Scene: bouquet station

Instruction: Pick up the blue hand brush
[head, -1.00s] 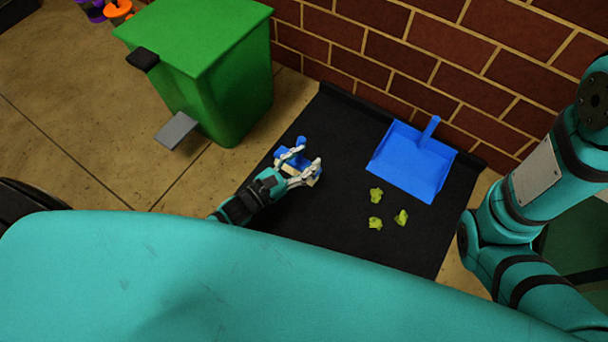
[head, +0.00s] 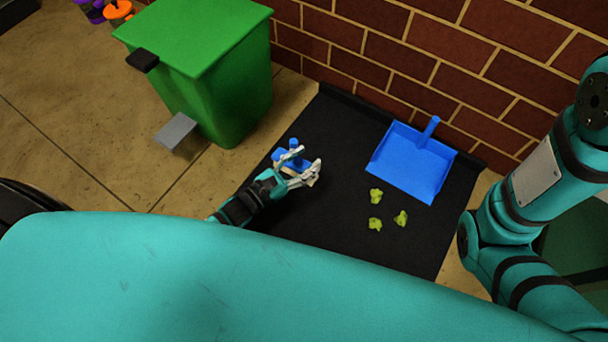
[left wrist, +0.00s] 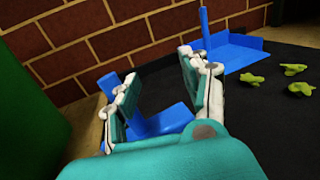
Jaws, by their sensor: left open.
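The blue hand brush (head: 280,154) is on the black mat, partly hidden by my left gripper (head: 310,158) in the head view. Blue parts of it show at the far side of the fingers. In the left wrist view the brush (left wrist: 172,120) lies beyond and between the spread fingers of my left gripper (left wrist: 158,82), with an upright blue part near the left finger. The left gripper is open, low over the mat. I cannot tell whether a finger touches the brush. My right gripper is out of view.
A blue dustpan (head: 408,168) lies on the black mat (head: 335,220) by the brick wall. Several yellow-green crumpled scraps (head: 375,224) lie near it. A green pedal bin (head: 215,85) stands at the mat's upper left. The mat's centre is clear.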

